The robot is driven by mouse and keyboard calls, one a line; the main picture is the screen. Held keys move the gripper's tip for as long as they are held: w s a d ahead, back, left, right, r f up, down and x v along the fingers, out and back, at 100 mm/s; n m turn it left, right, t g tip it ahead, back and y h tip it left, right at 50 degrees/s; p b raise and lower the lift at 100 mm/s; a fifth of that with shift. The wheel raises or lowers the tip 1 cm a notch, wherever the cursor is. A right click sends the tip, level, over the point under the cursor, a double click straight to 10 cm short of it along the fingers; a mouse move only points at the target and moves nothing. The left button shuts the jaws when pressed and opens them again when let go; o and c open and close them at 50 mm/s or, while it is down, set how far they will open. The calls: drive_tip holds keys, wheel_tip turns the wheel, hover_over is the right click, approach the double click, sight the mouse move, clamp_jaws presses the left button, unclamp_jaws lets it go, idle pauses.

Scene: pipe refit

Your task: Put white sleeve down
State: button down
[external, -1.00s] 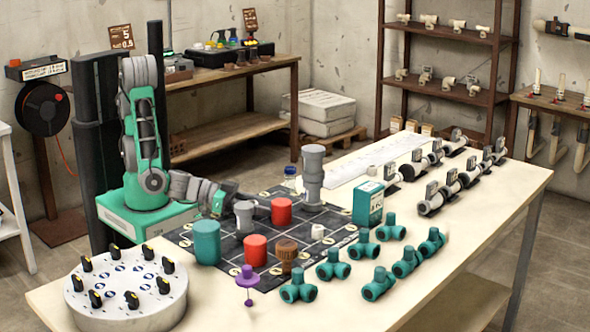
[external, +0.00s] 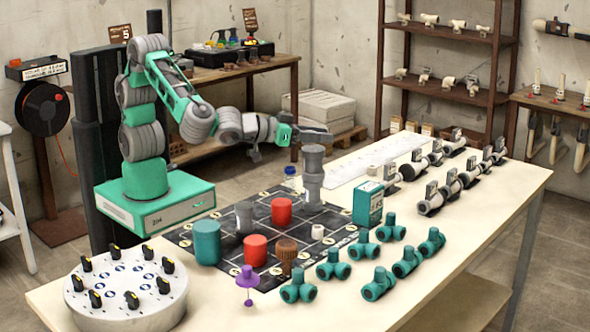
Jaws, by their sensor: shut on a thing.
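My gripper (external: 306,134) is raised above the table near the top of a tall grey fitting (external: 313,178). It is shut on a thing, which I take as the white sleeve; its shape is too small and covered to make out. A small white ring-shaped piece (external: 318,231) stands on the dark gridded mat (external: 336,214). A shorter grey fitting (external: 245,216) stands further left on the mat.
Red cylinders (external: 281,211), a teal cylinder (external: 207,242), a brown ribbed piece (external: 287,258) and a purple piece (external: 246,282) stand around the mat. A teal box (external: 368,204) and several teal tees (external: 334,264) are right. A round white tray (external: 126,290) is front left.

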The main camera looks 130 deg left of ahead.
drive_tip(key=w+a+r+n+g, duration=0.1)
drive_tip(key=w+a+r, duration=0.1)
drive_tip(key=a, duration=0.2)
drive_tip(key=p, duration=0.3)
hover_over(378, 185)
drive_tip(key=shift+y, duration=0.4)
drive_tip(key=f, duration=0.9)
drive_tip(key=shift+s+a+f, duration=0.1)
drive_tip(key=shift+s, duration=0.15)
drive_tip(key=shift+w+a+f, duration=0.1)
drive_tip(key=shift+w+f, duration=0.1)
drive_tip(key=shift+f, duration=0.1)
wheel_tip(378, 185, down, 3)
drive_tip(key=shift+r+p, duration=0.2)
drive_tip(key=shift+p, duration=0.2)
drive_tip(key=shift+f+b, duration=0.45)
drive_tip(key=shift+f, duration=0.05)
drive_tip(key=c, duration=1)
unclamp_jaws()
drive_tip(key=shift+r, duration=0.1)
